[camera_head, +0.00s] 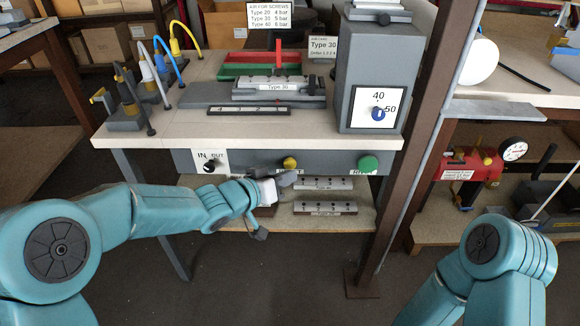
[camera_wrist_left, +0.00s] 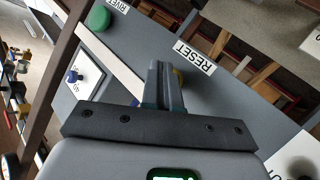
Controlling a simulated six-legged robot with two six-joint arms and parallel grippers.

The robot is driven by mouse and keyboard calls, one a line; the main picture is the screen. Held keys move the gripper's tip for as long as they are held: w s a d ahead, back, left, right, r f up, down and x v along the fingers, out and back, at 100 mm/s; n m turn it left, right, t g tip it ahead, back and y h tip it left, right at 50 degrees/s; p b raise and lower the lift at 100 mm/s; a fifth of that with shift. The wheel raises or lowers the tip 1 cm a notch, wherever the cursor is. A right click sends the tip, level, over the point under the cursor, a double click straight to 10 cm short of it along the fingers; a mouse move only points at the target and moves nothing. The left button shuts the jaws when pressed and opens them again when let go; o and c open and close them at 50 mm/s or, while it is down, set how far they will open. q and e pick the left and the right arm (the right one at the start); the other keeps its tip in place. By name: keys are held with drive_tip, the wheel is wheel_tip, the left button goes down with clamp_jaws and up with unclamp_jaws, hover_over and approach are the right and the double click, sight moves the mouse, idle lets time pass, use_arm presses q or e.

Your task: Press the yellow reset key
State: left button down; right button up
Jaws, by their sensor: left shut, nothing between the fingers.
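The yellow reset key (camera_head: 290,162) is a round knob on the grey front panel of the bench, between a black knob and a green button. In the left wrist view the yellow key (camera_wrist_left: 179,76) is mostly hidden behind my fingers, beside the RESET label (camera_wrist_left: 194,57). My left gripper (camera_head: 288,179) is shut and empty, just below the key in the head view. Its closed fingertips (camera_wrist_left: 163,68) overlap the key's edge in the wrist view; I cannot tell whether they touch it. My right gripper is out of view; only part of that arm shows.
The green button (camera_head: 368,164) is right of the key and the black IN/OUT knob (camera_head: 210,166) is left. A brown post (camera_head: 408,150) stands right of the panel. Numbered rails (camera_head: 325,208) lie on the shelf below. A grey box with a dial (camera_head: 377,107) stands on the bench.

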use_arm(q)
drive_tip(key=s+b, duration=0.2)
drive_tip(key=s, duration=0.3)
drive_tip(key=shift+b, duration=0.35)
idle(0.6)
